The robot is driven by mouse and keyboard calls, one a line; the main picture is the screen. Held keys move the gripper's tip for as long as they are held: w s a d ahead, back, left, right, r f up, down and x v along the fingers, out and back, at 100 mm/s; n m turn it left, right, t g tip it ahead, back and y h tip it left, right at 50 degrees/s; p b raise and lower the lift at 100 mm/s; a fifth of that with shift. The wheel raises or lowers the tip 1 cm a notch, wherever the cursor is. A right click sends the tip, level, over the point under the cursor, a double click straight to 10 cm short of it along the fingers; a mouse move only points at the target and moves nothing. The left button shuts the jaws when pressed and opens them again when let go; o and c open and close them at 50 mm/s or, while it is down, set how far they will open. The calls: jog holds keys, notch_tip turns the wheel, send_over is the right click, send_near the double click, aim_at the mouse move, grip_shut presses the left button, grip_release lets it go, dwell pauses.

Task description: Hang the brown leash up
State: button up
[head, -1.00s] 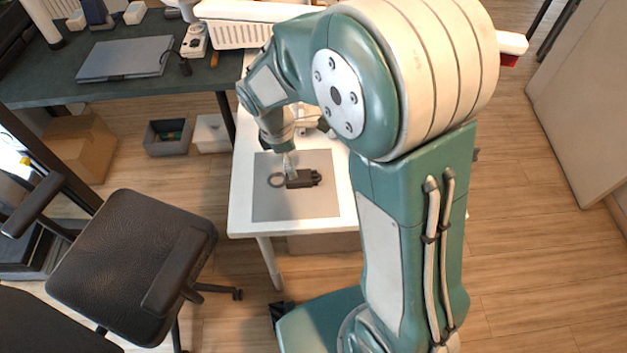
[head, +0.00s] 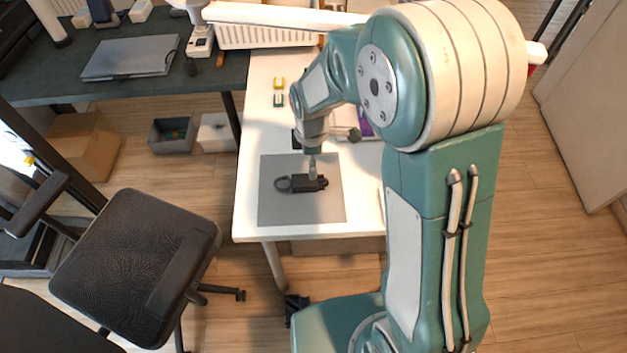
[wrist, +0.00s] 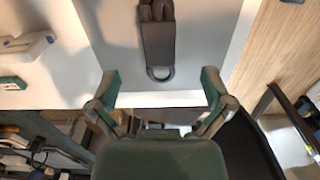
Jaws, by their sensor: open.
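The brown leash (head: 309,184) lies on a grey mat (head: 288,212) on the white table, very dark and folded into a compact bundle. Its ring (head: 284,184) points left in the head view. In the wrist view the leash (wrist: 158,42) is near the top centre, with its ring (wrist: 160,74) toward my gripper. My gripper (wrist: 160,88) is open in the wrist view, its two fingers spread wide with nothing between them. In the head view my gripper (head: 312,170) appears over the leash's bundled part; its exact height above the leash cannot be told.
The white table (head: 262,130) has small yellow and teal items (head: 279,92) farther back. A white basket (head: 262,37) stands behind them. A dark desk (head: 140,80) with a laptop (head: 130,58) is at left, and a black chair (head: 135,250) is at the front left. The mat around the leash is clear.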

aim_at(310, 181)
jog(key=f, duration=0.8)
jog(key=shift+w+a+f, duration=0.15)
jog(key=shift+a+f, duration=0.1)
jog(key=shift+f, duration=0.1)
jog(key=c, duration=1.3)
jog(key=shift+r, duration=0.6)
jog(key=shift+c, duration=0.2)
jog(key=s+d+r, duration=0.3)
jog(key=s+r, duration=0.9)
jog(key=s, duration=0.1)
jog(key=shift+s+d, duration=0.2)
jog(key=shift+s, duration=0.1)
